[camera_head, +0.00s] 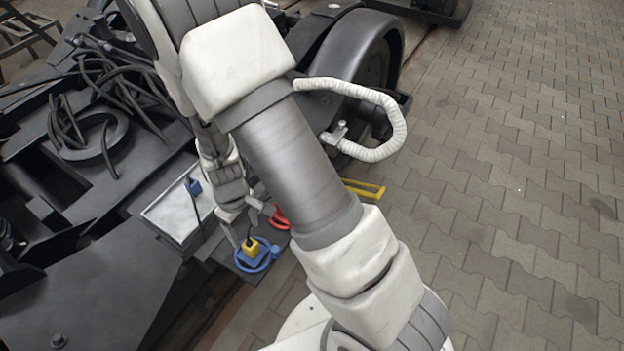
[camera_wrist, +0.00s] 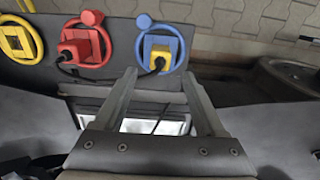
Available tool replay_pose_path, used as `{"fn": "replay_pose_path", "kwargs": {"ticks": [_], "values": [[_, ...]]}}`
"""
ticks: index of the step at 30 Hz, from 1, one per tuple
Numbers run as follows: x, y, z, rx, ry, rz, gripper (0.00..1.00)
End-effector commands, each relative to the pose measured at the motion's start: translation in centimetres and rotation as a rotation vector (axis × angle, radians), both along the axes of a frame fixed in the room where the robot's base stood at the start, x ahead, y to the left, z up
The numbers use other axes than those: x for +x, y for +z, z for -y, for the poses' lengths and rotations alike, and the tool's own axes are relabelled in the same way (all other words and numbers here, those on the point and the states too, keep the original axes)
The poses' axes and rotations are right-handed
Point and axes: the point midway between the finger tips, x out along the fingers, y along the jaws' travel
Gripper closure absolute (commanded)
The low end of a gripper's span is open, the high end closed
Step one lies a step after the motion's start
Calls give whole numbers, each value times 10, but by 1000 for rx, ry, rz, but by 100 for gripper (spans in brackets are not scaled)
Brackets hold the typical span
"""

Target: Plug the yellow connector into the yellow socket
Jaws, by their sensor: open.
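The yellow connector (camera_wrist: 159,62) sits at the blue ring-shaped socket (camera_wrist: 177,44), with a dark cable. In the head view the yellow connector (camera_head: 250,247) and blue socket (camera_head: 262,264) show below my gripper. The yellow socket (camera_wrist: 15,42), a yellow ring with a square centre, is at the far left of the wrist view and looks empty. My gripper (camera_wrist: 160,76) is open, its fingertips on either side of the yellow connector's near side in the picture. I cannot tell how far above it they are.
A red connector (camera_wrist: 75,52) sits at the red socket (camera_wrist: 102,38) between the blue and yellow ones. A blue connector (camera_head: 194,187) is over a pale-topped box (camera_head: 168,212). Dark bogie frame and cables fill the left; paving (camera_head: 520,180) lies open at right.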

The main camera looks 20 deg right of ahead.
Motion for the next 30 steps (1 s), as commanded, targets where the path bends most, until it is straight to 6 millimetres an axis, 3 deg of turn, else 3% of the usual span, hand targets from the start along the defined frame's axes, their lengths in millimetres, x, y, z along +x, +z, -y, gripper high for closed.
{"fn": "replay_pose_path", "kwargs": {"ticks": [8,24,30], "values": [[0,-10,0,0,0,0,28],[0,-79,0,0,0,-1,28],[0,-90,0,1,-1,1,28]]}}
